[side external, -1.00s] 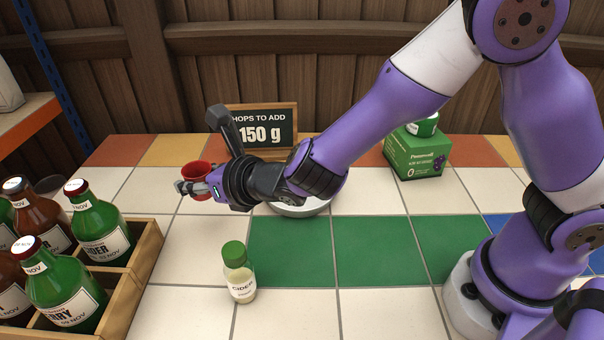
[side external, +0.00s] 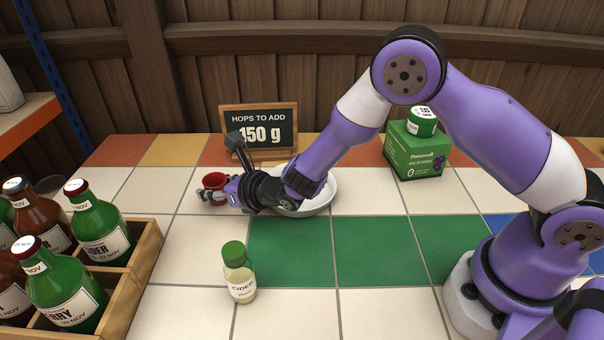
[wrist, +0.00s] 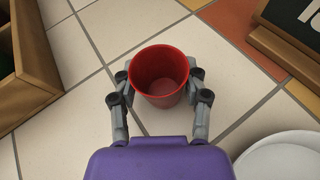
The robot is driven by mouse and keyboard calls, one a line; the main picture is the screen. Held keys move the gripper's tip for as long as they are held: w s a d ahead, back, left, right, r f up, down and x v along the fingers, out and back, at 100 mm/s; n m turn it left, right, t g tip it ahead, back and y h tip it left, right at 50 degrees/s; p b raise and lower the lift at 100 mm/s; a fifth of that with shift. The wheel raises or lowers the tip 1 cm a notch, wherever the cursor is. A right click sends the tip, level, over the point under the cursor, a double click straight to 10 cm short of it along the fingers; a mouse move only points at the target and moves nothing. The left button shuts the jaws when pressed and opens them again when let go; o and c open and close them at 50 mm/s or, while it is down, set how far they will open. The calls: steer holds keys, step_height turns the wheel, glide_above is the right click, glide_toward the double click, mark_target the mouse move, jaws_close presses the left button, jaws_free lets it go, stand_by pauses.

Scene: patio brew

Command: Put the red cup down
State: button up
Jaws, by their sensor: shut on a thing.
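The red cup (side external: 214,181) is upright at the back left of the tiled table, left of the white plate. In the wrist view the cup (wrist: 160,73) shows its open mouth, with an empty-looking inside. My gripper (wrist: 160,88) is shut on the cup, one finger on each side of it. In the side view my gripper (side external: 212,192) reaches in from the right, low over the white tiles. The cup's underside is hidden, so I cannot tell whether it touches the table.
A white dish (side external: 322,200) lies just right of the cup, partly under my wrist. A sign (side external: 262,127) stands behind. A wooden crate of bottles (side external: 142,262) is at the left, and a small green-capped bottle (side external: 239,277) is in front. White tiles around the cup are clear.

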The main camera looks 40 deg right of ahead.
steer(key=o, duration=0.9)
steer(key=shift+f, duration=0.1)
steer(key=shift+c, duration=0.2)
steer(key=shift+r, duration=0.2)
steer(key=v, duration=1.1)
steer(key=shift+s+d+r, duration=0.1)
steer(key=shift+s+r, duration=0.05)
steer(key=shift+s, duration=0.15)
steer(key=s+d+r+m+g+h, duration=0.2)
steer(key=d+r+m, duration=0.25)
steer(key=m, duration=0.55)
steer(key=s+d+r+m+g+h, duration=0.1)
steer(key=d+r+m+h, duration=0.3)
steer(key=m, duration=0.6)
steer(key=s+d+r+m+g+y, duration=0.1)
steer(key=s+d+m+g, duration=0.1)
steer(key=s+m, duration=0.5)
steer(key=s+d+r+m+g+y, duration=0.1)
steer(key=s+d+r+m+g, duration=0.1)
steer(key=s+m, duration=0.5)
steer(key=m, duration=0.3)
steer(key=shift+d+r+m+g+y, duration=0.25)
steer(key=shift+m+g+y, duration=0.05)
steer(key=shift+m+y, duration=0.1)
